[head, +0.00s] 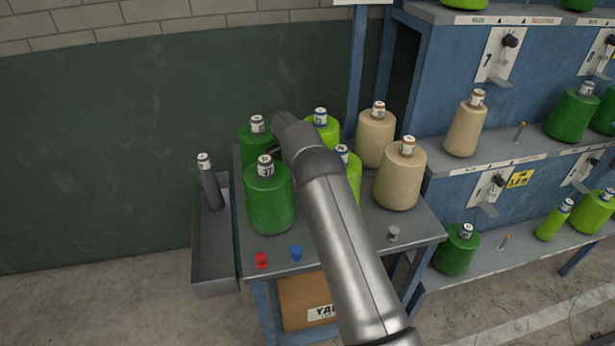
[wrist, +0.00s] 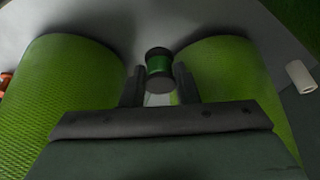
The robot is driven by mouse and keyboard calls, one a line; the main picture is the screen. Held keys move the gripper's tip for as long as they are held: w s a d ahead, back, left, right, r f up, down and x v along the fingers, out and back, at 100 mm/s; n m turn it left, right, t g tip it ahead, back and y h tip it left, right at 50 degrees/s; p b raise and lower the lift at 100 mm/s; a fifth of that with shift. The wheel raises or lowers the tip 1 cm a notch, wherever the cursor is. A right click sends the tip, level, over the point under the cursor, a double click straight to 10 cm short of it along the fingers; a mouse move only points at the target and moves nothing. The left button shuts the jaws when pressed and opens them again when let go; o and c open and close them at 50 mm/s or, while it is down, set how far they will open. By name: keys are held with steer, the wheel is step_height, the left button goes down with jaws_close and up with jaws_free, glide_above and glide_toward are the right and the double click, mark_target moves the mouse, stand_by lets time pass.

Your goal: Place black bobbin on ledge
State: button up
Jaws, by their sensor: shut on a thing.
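A small bobbin (wrist: 159,62) with black ends and a dark, greenish middle sits between my fingertips in the wrist view. My gripper (wrist: 158,88) is shut on it. Light green yarn cones (wrist: 70,95) (wrist: 235,85) stand close on both sides of the fingers. In the head view the arm reaches in among the cones, and the bobbin and fingertips are hidden. Which surface is the ledge is unclear; the rack's shelf (head: 520,158) and the grey side tray (head: 214,266) are both visible.
The table (head: 345,238) holds dark green, light green and tan cones (head: 400,178). A red bobbin (head: 262,260), a blue bobbin (head: 296,252) and a grey bobbin (head: 393,233) stand near its front. A cardboard box (head: 300,297) sits underneath. The blue rack stands at right.

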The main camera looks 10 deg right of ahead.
steer(key=shift+f+p, duration=0.35)
steer(key=shift+f, duration=1.75)
steer(key=shift+f+b, duration=0.2)
steer(key=shift+b, duration=0.1)
steer(key=o, duration=0.8)
steer(key=shift+c, duration=0.2)
steer(key=shift+r, duration=0.1)
